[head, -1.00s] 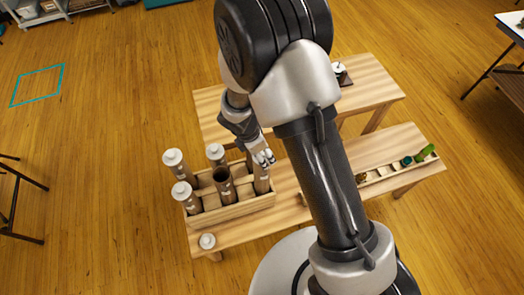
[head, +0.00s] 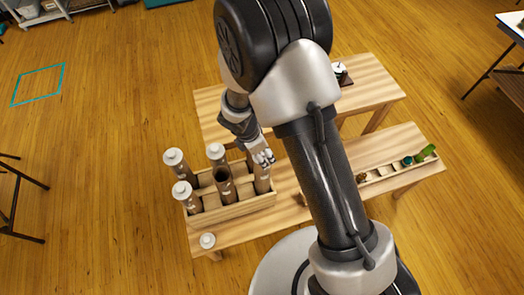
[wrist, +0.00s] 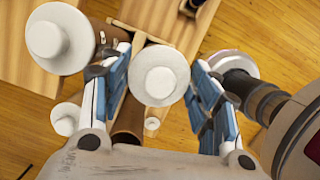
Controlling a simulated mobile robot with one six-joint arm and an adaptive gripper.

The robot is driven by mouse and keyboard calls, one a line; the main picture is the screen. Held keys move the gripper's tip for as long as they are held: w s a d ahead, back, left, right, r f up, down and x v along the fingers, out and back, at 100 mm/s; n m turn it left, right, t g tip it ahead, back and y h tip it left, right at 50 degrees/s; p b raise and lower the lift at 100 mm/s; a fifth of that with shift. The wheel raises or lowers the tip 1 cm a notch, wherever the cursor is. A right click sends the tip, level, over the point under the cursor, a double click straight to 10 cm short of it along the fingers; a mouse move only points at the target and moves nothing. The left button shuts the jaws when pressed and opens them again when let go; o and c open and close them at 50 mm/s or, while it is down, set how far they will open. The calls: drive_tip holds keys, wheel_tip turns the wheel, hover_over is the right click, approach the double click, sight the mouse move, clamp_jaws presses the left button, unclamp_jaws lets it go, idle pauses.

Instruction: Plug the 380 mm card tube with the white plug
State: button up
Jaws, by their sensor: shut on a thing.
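My gripper (head: 263,158) is at the right end of a wooden rack, just above a brown card tube (head: 262,180). In the wrist view, my gripper (wrist: 161,75) has its blue pads on both sides of a round white plug (wrist: 160,74) and is shut on it. I cannot tell whether this plug is seated in the tube. A tube with a dark open mouth (head: 222,172) stands left of my gripper. Three other tubes carry white caps (head: 173,156), (head: 182,190), (head: 216,151). Tube lengths are not readable.
The wooden rack (head: 235,209) stands on the near table (head: 240,232). A loose white plug (head: 208,240) lies at its front left. A narrow tray (head: 395,172) with small green and brown items is at the right. The far table (head: 375,88) holds a small dark-based item (head: 342,74).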

drive_tip(key=shift+r, duration=0.15)
idle(0.5)
drive_tip(key=shift+r+p, duration=0.65)
drive_tip(key=shift+p, duration=0.05)
drive_tip(key=shift+r, duration=0.15)
idle(0.8)
drive_tip(key=shift+r+p, duration=0.5)
drive_tip(key=shift+p, duration=0.15)
drive_tip(key=shift+r, duration=0.1)
idle(0.6)
drive_tip(key=o, duration=0.5)
drive_tip(key=shift+c, duration=0.2)
